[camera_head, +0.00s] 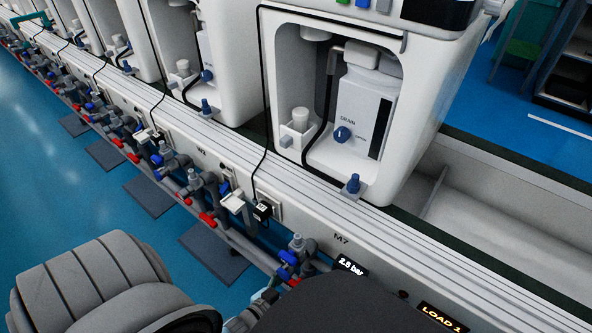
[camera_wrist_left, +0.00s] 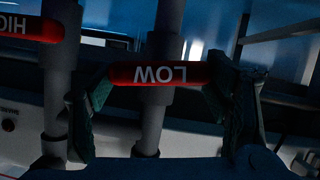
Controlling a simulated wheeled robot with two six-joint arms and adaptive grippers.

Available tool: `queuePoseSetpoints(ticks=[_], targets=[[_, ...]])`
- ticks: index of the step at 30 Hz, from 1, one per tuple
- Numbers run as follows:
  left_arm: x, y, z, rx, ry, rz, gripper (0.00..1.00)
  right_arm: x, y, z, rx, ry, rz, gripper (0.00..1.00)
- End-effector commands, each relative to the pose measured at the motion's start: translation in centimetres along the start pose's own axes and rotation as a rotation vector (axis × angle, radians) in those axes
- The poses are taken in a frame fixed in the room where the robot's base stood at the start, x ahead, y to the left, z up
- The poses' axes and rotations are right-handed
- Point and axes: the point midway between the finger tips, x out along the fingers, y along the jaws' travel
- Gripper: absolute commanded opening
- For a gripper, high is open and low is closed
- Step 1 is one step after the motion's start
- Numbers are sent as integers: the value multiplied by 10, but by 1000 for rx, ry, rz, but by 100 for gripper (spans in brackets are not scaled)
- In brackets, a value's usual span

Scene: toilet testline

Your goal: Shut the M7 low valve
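In the left wrist view a red lever handle marked LOW (camera_wrist_left: 157,74), its lettering upside down, lies across the picture in front of a grey pipe. My left gripper (camera_wrist_left: 160,88) is open, with one finger near each end of this handle; I cannot tell whether they touch it. In the head view the M7 label (camera_head: 342,238) is on the white rail, with blue and red valve handles (camera_head: 288,258) on grey pipework below it. My arm partly hides that area. My right gripper cannot be made out.
Another red handle, partly reading HIGH (camera_wrist_left: 28,27), is at the wrist view's upper left. A display reading 2.8 bar (camera_head: 351,265) is beside M7. A white toilet test unit (camera_head: 430,130) stands above. Blue floor (camera_head: 60,185) is open to the left.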

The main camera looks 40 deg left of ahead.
Motion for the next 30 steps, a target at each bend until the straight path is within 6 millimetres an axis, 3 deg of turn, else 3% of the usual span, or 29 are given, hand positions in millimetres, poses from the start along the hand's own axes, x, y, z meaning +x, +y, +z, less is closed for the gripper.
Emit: queuePoseSetpoints(ticks=[1,4,8,15,22,23,24,27,30], targets=[[0,0,0,0,0,0,56,0,0,0,0,0,0,40],[0,0,0,0,0,0,42,0,0,0,0,0,0,40],[0,1,0,29,1,-12,42,-1,0,-1,1,5,0,40],[0,2,0,174,0,-72,42,15,1,2,13,8,-1,40],[0,2,0,181,0,-74,42,16,1,2,12,9,0,40],[0,2,0,181,0,-74,71,16,1,2,12,9,0,40],[0,2,0,181,0,-74,77,16,1,2,12,9,0,40],[0,2,0,180,0,-74,90,15,1,2,12,9,0,40],[0,2,0,180,0,-74,90,15,1,2,12,9,0,40]])
